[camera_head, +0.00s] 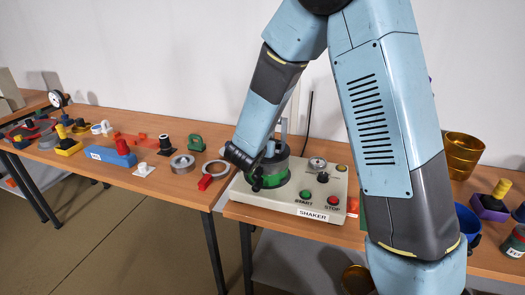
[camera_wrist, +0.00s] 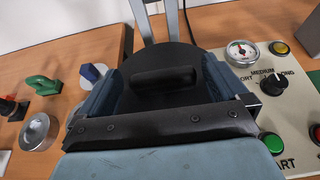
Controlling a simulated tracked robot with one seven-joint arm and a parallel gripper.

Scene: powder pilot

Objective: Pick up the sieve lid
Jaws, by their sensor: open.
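The sieve lid (camera_wrist: 165,54) is a dark round disc with a black bar handle (camera_wrist: 165,77) across its top, seen close in the wrist view. In the head view it tops the sieve stack with a green ring (camera_head: 270,182), which sits on the shaker (camera_head: 290,204); my arm partly hides it. My gripper (camera_wrist: 162,88) is open, with one blue-grey finger on each side of the handle and the handle apart from both. The gripper also shows at the stack in the head view (camera_head: 252,160). Whether the fingers touch the lid cannot be told.
Grey metal uprights (camera_wrist: 160,20) rise behind the lid. A gauge (camera_wrist: 241,53), a knob (camera_wrist: 274,84) and a green button (camera_wrist: 270,146) are right of it. A metal ring (camera_wrist: 38,132) and a green object (camera_wrist: 44,85) lie to the left. More items crowd the left table.

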